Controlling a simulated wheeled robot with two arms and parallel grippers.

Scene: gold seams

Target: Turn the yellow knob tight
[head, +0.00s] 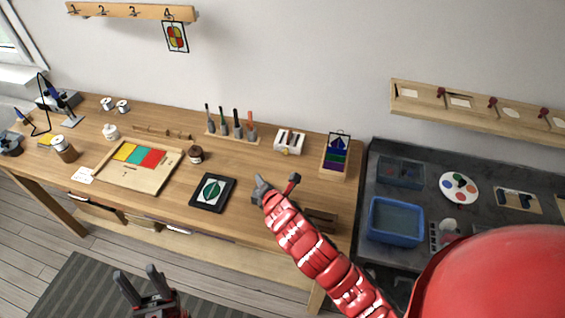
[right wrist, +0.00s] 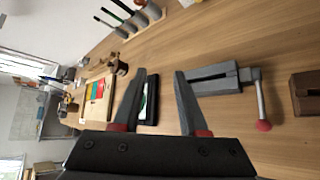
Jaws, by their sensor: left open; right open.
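I see no yellow knob for certain in either view. A grey clamp-like tool (right wrist: 215,80) lies on the wooden bench in the right wrist view. In the head view my red right arm hides part of this area. My left gripper (head: 135,270) is open and empty in front of the bench, low in the head view.
A black-framed leaf picture (head: 212,193) lies left of the right arm. A wooden tray (head: 150,181) with coloured panels is further left. A brown block (head: 320,220) sits near the bench front. A blue basin (head: 396,221) stands on the dark counter at right.

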